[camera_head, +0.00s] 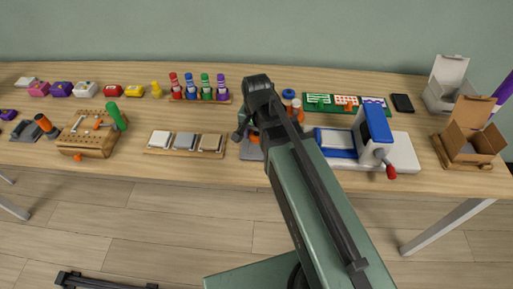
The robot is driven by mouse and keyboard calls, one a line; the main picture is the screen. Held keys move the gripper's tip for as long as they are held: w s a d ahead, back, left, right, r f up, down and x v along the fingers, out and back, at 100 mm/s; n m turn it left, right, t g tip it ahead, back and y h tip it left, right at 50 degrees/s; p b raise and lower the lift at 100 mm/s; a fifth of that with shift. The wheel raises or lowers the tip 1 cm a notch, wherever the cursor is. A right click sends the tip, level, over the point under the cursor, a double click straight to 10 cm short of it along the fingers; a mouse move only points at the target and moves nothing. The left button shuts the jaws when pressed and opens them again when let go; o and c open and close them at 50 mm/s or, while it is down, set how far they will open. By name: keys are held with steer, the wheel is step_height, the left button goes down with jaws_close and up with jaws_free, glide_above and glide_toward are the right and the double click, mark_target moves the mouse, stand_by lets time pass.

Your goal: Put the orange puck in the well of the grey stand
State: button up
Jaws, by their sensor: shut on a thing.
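My gripper (249,134) is low over the middle of the table, largely hidden behind my own arm. It is shut on a small orange thing (254,138), which looks like the orange puck; only a sliver of it shows. The grey stand (250,153) is on the table right beneath and in front of the gripper, partly covered by my arm. Its well is hidden, so I cannot tell whether the puck is above it, touching it or inside it.
Left of the stand is a wooden tray (150,151) with several square pads. To the right are a blue-and-white press (374,130) with a red knob and a blue-framed pad (336,142). Coloured bottles (205,90) stand behind. Small bare table strips lie between.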

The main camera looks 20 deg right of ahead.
mark_target(257, 149)
step_height(257, 149, down, 4)
steer(key=b, duration=0.3)
steer(key=shift+r, duration=0.15)
steer(key=shift+f, duration=0.3)
steer(key=shift+s+f+b, duration=0.3)
steer(key=shift+b, duration=0.4)
steer(key=o, duration=0.8)
steer(key=shift+s+f, duration=0.1)
steer(key=shift+s, duration=0.1)
steer(key=shift+o, duration=0.6)
steer(key=r+p, duration=0.9)
steer(key=w+r+p, duration=0.1)
steer(key=r+p, duration=0.3)
steer(key=shift+r+p, duration=0.3)
steer(key=shift+p, duration=0.1)
steer(key=shift+s+f, duration=0.1)
steer(key=shift+s, duration=0.2)
steer(key=s+n, duration=0.2)
steer(key=n, duration=0.1)
steer(key=s+n, duration=0.3)
steer(key=n, duration=0.1)
steer(key=shift+s, duration=0.3)
